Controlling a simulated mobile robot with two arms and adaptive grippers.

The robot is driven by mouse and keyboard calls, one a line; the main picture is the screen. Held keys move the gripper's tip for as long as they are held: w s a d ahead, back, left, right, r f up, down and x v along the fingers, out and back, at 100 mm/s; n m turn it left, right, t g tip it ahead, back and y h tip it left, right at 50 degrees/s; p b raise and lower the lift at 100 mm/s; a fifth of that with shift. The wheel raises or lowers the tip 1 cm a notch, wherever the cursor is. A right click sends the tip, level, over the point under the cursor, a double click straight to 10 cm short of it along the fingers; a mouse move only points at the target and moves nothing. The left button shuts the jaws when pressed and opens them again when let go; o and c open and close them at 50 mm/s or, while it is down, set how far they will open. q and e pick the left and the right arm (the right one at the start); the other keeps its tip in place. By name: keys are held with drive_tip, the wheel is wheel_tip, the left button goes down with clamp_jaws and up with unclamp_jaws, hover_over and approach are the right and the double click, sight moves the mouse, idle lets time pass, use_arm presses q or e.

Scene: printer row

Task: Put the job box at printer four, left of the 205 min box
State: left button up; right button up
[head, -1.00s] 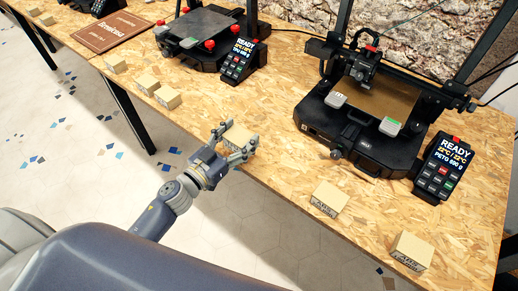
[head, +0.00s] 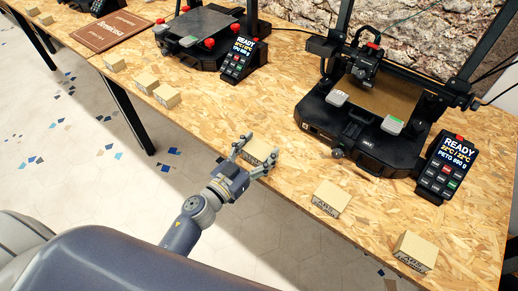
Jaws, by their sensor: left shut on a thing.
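My left gripper (head: 257,157) is shut on a small tan job box (head: 260,149), one finger on each side of it, at the table's front edge. The fingers hide part of the box, and I cannot tell whether it touches the table. To its right, a tan box (head: 331,196) sits near the front edge with dark print too small to read. Another similar box (head: 416,247) sits further right. I cannot tell which is the 205 min box. A black printer (head: 362,120) stands behind them. My right gripper is not in view.
A display (head: 448,168) reading READY stands right of the printer. Another printer (head: 205,30) with its display (head: 240,60) is at the back left. Several tan boxes (head: 147,82) and a brown sign (head: 113,32) are at left. Bare table (head: 290,172) lies between the held box and the nearest box to the right.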

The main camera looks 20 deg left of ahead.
use_arm(q)
drive_tip(key=o, duration=1.1)
drive_tip(key=shift+f, duration=0.15)
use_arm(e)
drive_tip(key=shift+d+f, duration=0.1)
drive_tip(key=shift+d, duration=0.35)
